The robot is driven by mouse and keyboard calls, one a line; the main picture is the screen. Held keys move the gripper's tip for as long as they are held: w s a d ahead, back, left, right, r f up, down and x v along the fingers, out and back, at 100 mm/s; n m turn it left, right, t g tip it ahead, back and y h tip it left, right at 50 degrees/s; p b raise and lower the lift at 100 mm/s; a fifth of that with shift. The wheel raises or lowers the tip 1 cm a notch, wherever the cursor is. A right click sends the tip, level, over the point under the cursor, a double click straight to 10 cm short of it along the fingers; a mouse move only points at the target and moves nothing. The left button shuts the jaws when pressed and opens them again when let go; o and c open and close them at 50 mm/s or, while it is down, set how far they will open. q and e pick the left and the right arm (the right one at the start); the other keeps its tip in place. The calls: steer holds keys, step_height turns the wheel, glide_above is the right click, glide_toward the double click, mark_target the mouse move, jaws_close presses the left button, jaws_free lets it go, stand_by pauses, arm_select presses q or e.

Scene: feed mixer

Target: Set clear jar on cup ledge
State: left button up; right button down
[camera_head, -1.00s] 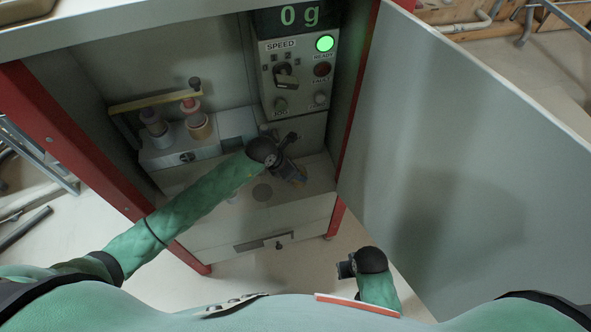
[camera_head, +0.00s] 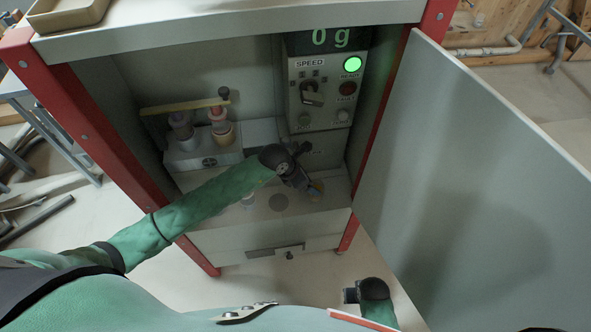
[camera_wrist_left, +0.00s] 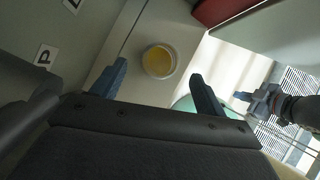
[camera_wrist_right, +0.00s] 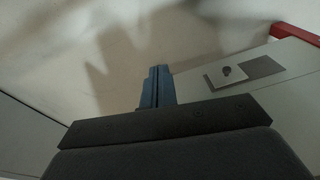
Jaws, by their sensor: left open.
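My left gripper (camera_head: 312,188) is inside the open cabinet, low over its pale floor ledge (camera_head: 262,222), to the right of a dark round spot. A round jar with a pale rim and yellow contents (camera_wrist_left: 159,61) shows in the left wrist view, just beyond the two open fingertips (camera_wrist_left: 160,78). In the head view only a yellow patch (camera_head: 319,186) shows there, mostly hidden by the gripper. A small pale, clear-looking vessel (camera_head: 247,201) stands on the floor left of the dark spot. My right gripper (camera_head: 350,295) is low outside the cabinet; its fingers (camera_wrist_right: 158,87) are together, empty.
The open door (camera_head: 470,190) blocks the right side. Two capped vessels (camera_head: 182,125) (camera_head: 221,122) stand on a raised block at the left under a yellow bar (camera_head: 185,106). The control panel (camera_head: 323,92) reads 0 g with a green light. A tray (camera_head: 70,14) sits on top.

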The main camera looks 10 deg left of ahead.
arm_select(q)
steer(key=p+v, duration=0.3)
steer(key=v, duration=0.5)
steer(key=shift+r, duration=0.2)
arm_select(e)
step_height(320, 180, down, 12)
steer(key=s+d, duration=0.2)
steer(key=shift+s+d, duration=0.2)
steer(key=shift+s, duration=0.15)
arm_select(q)
steer(key=shift+a, duration=0.1)
arm_select(e)
steer(key=shift+r, duration=0.1)
